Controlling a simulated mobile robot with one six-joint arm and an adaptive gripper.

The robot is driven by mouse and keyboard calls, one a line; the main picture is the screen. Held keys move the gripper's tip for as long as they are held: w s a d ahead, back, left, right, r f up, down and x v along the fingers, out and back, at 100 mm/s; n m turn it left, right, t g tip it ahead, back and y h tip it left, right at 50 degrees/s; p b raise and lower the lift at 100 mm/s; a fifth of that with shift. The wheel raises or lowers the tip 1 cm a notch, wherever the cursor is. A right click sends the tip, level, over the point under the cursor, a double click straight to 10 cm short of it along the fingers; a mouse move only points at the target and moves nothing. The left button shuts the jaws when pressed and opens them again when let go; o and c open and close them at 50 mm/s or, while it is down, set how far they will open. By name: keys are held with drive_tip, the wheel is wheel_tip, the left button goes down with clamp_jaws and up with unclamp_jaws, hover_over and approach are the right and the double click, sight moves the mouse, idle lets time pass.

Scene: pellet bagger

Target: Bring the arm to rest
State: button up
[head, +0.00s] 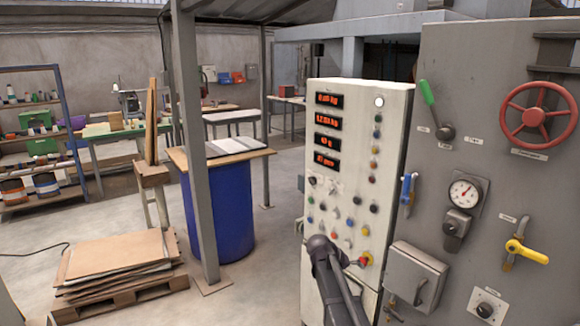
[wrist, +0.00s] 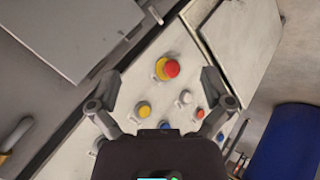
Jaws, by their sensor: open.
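My gripper (wrist: 160,82) is open in the wrist view, its two fingers spread wide with nothing between them but the panel behind. It faces the cream control panel (wrist: 70,152), which looks tilted in this view. A red mushroom button with a yellow collar (wrist: 171,69) shows between and beyond the fingertips. In the head view my dark arm stands in front of the lower part of the panel (head: 345,108), left of the red button (head: 366,259). My gripper's fingers cannot be made out there. Whether they touch the panel cannot be told.
A grey cabinet (head: 480,75) with a red handwheel (head: 537,115), a green lever (head: 427,93) and a yellow valve handle (head: 527,252) stands right of the panel. A blue drum (head: 232,215), a grey post (head: 188,120) and a pallet of cardboard (head: 115,265) stand left.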

drive_tip(key=s+a+f+g+y, duration=0.1)
drive_tip(key=s+y, duration=0.1)
drive_tip(key=s, duration=0.6)
drive_tip(key=s+a+f+g+y, duration=0.1)
drive_tip(key=s+y, duration=0.2)
drive_tip(key=s, duration=0.6)
drive_tip(key=s+a+f+g+y+p, duration=0.1)
drive_tip(key=s+y, duration=0.2)
drive_tip(key=s, duration=0.6)
drive_tip(key=shift+a+f+n, duration=0.15)
drive_tip(key=shift+f+n, duration=0.25)
